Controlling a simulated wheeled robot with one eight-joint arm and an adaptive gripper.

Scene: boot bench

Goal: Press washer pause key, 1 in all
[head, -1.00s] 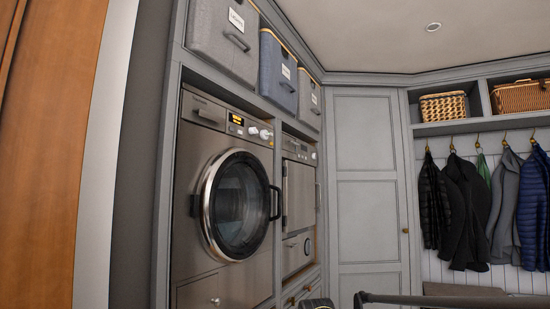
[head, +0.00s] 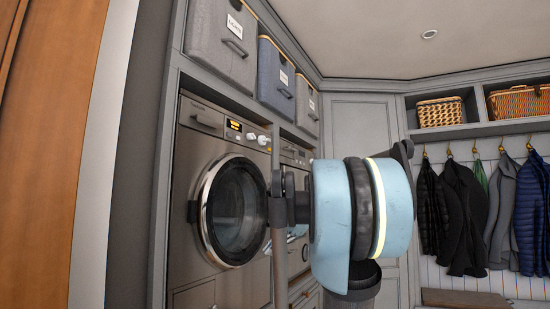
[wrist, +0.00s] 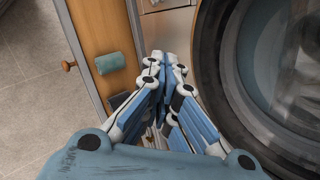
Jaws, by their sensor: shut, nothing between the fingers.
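The washer (head: 195,155) stands in the grey cabinet left of centre in the head view, with a round glass door. Its control panel carries a lit amber display (head: 234,125) and white knobs (head: 256,138) at the upper right. The pause key is too small to tell apart there. In the wrist view the washer door's rim (wrist: 208,75) fills the right side, and the panel is not visible. My gripper (wrist: 166,62) is shut and empty, left of the door rim in that view. In the head view my arm stands in front of the cabinet, and my fingers cannot be made out.
A second appliance (head: 296,153) right of the washer is partly hidden by my arm. Fabric bins (head: 222,45) sit above. Coats (head: 465,210) hang at the right. The wrist view shows a wooden panel (wrist: 85,20) and a teal cylindrical thing (wrist: 110,63) beside my fingers.

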